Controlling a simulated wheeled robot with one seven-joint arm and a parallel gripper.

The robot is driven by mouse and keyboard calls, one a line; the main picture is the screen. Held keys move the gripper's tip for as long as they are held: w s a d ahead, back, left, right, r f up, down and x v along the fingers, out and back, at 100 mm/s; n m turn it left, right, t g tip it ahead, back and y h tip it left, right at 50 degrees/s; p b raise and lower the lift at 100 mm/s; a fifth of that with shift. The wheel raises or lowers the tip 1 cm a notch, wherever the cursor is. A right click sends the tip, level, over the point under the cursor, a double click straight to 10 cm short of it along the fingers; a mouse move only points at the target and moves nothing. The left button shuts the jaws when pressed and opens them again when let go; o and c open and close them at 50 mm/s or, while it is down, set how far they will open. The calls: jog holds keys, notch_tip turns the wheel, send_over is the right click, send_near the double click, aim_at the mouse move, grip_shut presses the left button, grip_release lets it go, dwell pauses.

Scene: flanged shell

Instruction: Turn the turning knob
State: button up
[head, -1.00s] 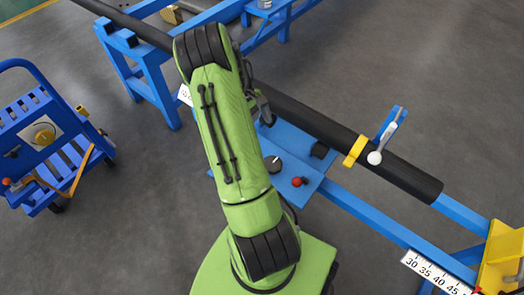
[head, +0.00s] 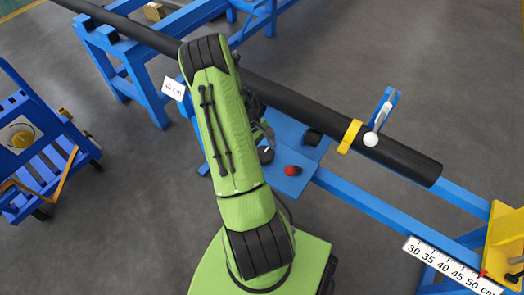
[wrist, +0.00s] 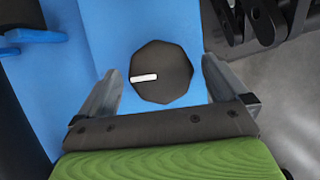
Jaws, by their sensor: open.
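The turning knob is a dark, many-sided disc with a white pointer bar. In the wrist view the knob (wrist: 165,85) sits on a blue plate, its white bar pointing left. My gripper (wrist: 160,66) is open, with one finger on each side of the knob and a visible gap to it on both sides. I cannot tell how far the fingertips are above the plate. In the head view the knob (head: 266,155) is partly hidden by my gripper (head: 264,138), which is mostly behind my green arm.
A red ball-shaped knob (head: 292,170) is on the same blue plate (head: 290,184), close to the right. A long black pipe (head: 300,102) runs behind, with a yellow clamp (head: 349,136) and white-balled lever (head: 371,139). A blue cart (head: 40,150) stands left.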

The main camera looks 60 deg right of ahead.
jog(key=shift+c, duration=0.3)
jog(key=c, duration=1)
